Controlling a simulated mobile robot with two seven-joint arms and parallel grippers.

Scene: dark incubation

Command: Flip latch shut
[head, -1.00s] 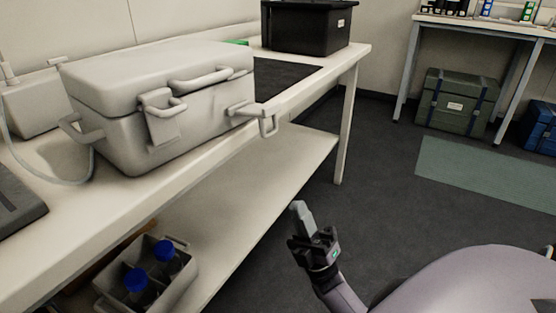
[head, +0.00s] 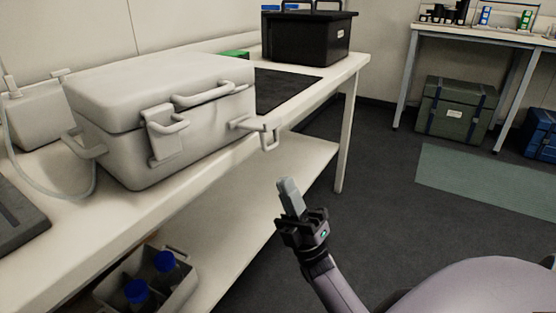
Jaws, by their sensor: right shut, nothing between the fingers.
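A pale grey lidded case (head: 170,90) stands on the white bench at the left, its lid down. A carry handle (head: 205,95) is on the front of its lid. The left front latch (head: 166,140) lies upright against the case front across the lid seam. The right front latch (head: 268,135) sticks out from the case toward the right, clear of the front face. My right gripper (head: 289,188) is shut and empty, in front of the bench, below and apart from the right latch. My left gripper is out of view.
A black bin (head: 308,38) and a dark mat (head: 285,88) are behind the case on the bench. A caddy with blue-capped bottles (head: 165,262) sits on the lower shelf. Grey tubing (head: 60,194) runs at the left. The floor right of the bench is open.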

